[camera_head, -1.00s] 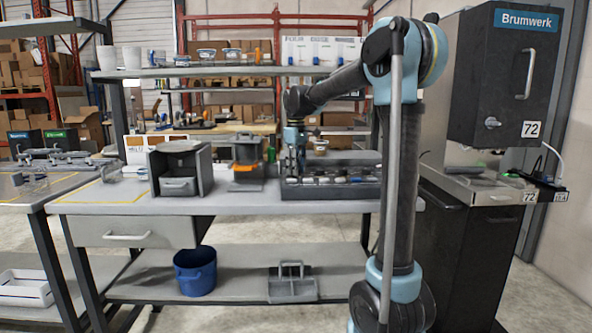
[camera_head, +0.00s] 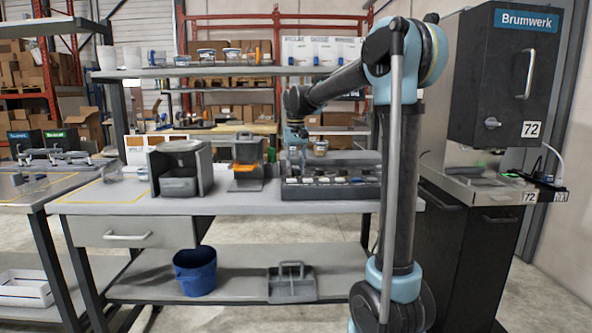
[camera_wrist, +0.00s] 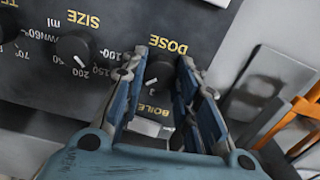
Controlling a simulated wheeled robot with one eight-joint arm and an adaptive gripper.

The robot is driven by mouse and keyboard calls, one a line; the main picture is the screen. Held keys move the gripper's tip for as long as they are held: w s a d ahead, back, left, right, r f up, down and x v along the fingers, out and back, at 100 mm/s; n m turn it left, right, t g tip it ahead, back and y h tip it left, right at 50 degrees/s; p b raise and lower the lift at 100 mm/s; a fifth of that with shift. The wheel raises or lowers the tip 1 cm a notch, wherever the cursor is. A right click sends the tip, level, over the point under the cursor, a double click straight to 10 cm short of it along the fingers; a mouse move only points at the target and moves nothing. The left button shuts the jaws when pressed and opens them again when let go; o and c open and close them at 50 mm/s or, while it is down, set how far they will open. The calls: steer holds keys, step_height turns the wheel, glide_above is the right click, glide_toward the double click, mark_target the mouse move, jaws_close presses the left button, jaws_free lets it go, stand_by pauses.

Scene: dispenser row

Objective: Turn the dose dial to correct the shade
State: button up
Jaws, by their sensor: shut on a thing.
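The dose dial (camera_wrist: 158,72) is a round dark knob on a dark panel, below the yellow word DOSE in the wrist view. My gripper (camera_wrist: 160,68) has its blue and grey fingers on both sides of the dial, shut on it. The fingers hide part of the dial and its scale. A white mark shows on the dial. In the head view my gripper (camera_head: 303,160) reaches down to the low dark panel unit (camera_head: 330,192) on the bench. The dial is too small to tell there.
The SIZE dial (camera_wrist: 75,47) sits left of my fingers, with another knob (camera_wrist: 8,25) at the panel's left edge. A grey and orange stand (camera_head: 247,165) and a dark grey box (camera_head: 180,170) stand left of the unit. A shelf (camera_head: 225,71) runs above the bench.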

mark_target(297, 170)
steer(key=shift+w+m, duration=0.2)
steer(key=shift+m, duration=0.2)
steer(key=o, duration=1.1)
steer(key=shift+s, duration=0.1)
step_height(297, 170, up, 12)
steer(key=shift+d, duration=0.1)
